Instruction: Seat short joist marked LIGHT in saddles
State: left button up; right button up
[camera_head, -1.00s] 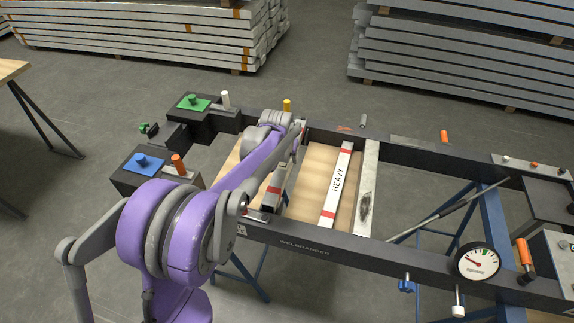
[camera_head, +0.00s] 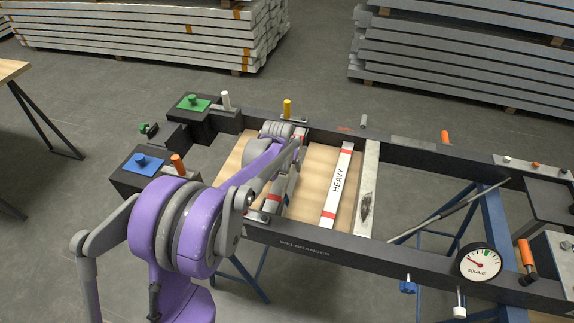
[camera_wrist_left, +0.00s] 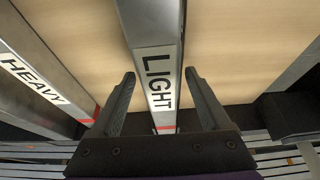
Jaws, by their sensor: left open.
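The short joist marked LIGHT (camera_wrist_left: 159,80) is a grey metal bar with a white label and a red band near its end. In the left wrist view it runs between the two fingers of my left gripper (camera_wrist_left: 160,74), which is open with a finger on either side and visible gaps. In the head view the LIGHT joist (camera_head: 273,203) lies over the wooden board, partly hidden by my purple left arm. Which fittings are the saddles I cannot tell; a small metal fitting (camera_head: 258,217) sits on the front rail near the joist's end. My right gripper is not in view.
The HEAVY joist (camera_head: 337,185) lies to the right, and shows left of LIGHT in the wrist view (camera_wrist_left: 40,85). A wider plate (camera_head: 369,190) crosses the dark frame beside it. A dial (camera_head: 479,263) hangs on the front rail.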

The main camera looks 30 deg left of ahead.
pick_arm(q)
jog(key=shift+r, duration=0.25)
jog(key=p+v, duration=0.2)
jog(key=v, duration=1)
jog(key=s+d+f+m, duration=0.1)
jog(key=s+d, duration=0.3)
jog(key=s, duration=0.4)
jog(key=s+d+f, duration=0.3)
jog(key=s+d, duration=0.2)
jog(key=s, duration=0.4)
jog(key=s+d+f+m+h, duration=0.1)
jog(key=s+d+f, duration=0.1)
jog(key=s+d, duration=0.3)
jog(key=s, duration=0.4)
jog(key=shift+s+f+m+t, duration=0.2)
jog(key=shift+f+m+t, duration=0.1)
jog(key=shift+t, duration=0.1)
jog(key=shift+r, duration=0.1)
